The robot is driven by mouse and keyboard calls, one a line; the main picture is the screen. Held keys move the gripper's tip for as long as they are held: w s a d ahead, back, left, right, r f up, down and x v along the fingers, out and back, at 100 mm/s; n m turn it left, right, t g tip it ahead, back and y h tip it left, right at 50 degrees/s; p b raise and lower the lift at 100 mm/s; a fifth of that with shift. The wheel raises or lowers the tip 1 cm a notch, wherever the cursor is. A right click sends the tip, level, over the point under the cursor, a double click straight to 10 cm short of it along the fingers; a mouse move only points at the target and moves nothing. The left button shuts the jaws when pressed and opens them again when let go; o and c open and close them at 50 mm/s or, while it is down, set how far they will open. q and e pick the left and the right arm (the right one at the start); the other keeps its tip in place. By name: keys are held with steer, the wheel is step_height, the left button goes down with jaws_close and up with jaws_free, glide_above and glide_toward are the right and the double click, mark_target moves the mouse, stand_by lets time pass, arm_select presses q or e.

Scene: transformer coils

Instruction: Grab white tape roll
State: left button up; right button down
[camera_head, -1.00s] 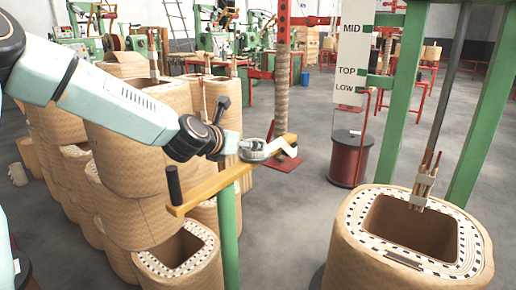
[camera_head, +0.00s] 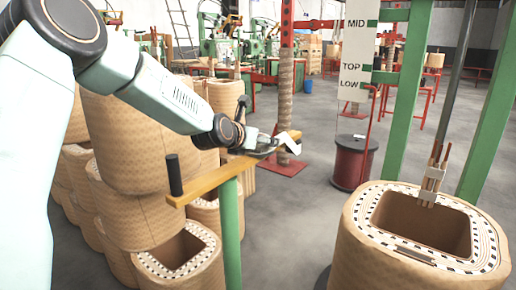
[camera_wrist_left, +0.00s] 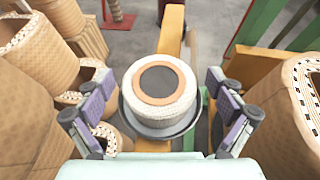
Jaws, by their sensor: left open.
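The white tape roll (camera_wrist_left: 181,97) sits in a round grey holder on a yellow bar, in the middle of the left wrist view. It has a brown core ring with a dark centre. My left gripper (camera_wrist_left: 158,84) is open, with one purple-grey finger on each side of the roll and gaps between. In the head view my left gripper (camera_head: 246,137) is over the yellow bar (camera_head: 215,180) and hides most of the roll. My right gripper is not in view.
The bar stands on a green post (camera_head: 230,225) and has a black upright handle (camera_head: 174,175). Tan coils (camera_head: 130,195) are stacked on the left. A large coil (camera_head: 375,250) stands at the right, beside green posts. A red drum (camera_head: 353,162) is behind.

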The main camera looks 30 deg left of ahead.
arm_select(q)
steer(key=shift+s+r, duration=0.1)
steer(key=shift+c, duration=0.4)
steer(key=c, duration=1.3)
steer(key=shift+o, duration=0.2)
